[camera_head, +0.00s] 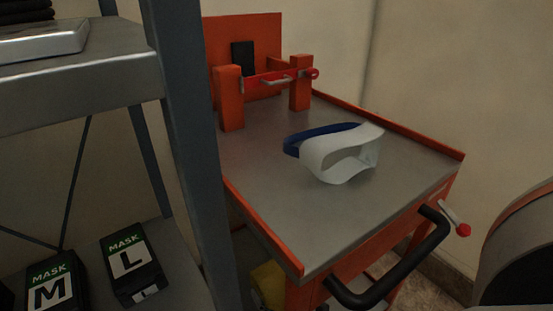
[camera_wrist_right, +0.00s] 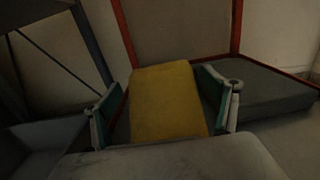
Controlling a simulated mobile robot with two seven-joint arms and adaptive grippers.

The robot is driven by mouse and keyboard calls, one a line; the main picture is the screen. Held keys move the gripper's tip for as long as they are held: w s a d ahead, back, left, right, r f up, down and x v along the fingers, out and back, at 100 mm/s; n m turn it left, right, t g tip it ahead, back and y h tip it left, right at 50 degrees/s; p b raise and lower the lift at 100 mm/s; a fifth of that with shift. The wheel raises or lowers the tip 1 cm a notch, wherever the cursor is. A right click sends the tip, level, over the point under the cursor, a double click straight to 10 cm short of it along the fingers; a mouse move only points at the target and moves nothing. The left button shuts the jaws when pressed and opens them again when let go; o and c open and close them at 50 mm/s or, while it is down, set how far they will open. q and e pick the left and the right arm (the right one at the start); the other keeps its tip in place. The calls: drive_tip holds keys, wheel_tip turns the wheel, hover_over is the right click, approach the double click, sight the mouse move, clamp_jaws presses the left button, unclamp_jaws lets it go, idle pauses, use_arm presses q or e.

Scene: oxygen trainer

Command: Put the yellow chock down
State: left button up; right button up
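The yellow chock (camera_wrist_right: 168,105) is in the middle of the right wrist view, as a plain yellow block. My right gripper (camera_wrist_right: 165,95) has one finger on each side of it. Dark gaps show between the chock and the fingers, so the gripper looks open around it. What the chock rests on is hidden. In the camera_head view, a yellow piece (camera_head: 266,284) shows low beside the cart, partly covered by the shelf post. I cannot tell whether it is the same chock. My left gripper is in neither view.
An orange cart with a grey top (camera_head: 285,215) bears a white and blue band (camera_head: 340,155) and a red latch (camera_head: 275,79). Its black handle (camera_head: 395,272) sticks out in front. A blue-grey shelf post (camera_head: 195,150) stands left, with mask boxes (camera_head: 135,265) on the low shelf.

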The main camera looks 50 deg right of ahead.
drive_tip(key=shift+r, duration=0.1)
drive_tip(key=shift+s+a, duration=0.1)
drive_tip(key=shift+s, duration=0.3)
drive_tip(key=p+v, duration=0.1)
drive_tip(key=v, duration=0.5)
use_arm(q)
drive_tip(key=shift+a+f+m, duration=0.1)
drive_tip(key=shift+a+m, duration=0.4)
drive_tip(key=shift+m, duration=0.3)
use_arm(e)
drive_tip(key=shift+s+a, duration=0.15)
drive_tip(key=shift+s, duration=0.15)
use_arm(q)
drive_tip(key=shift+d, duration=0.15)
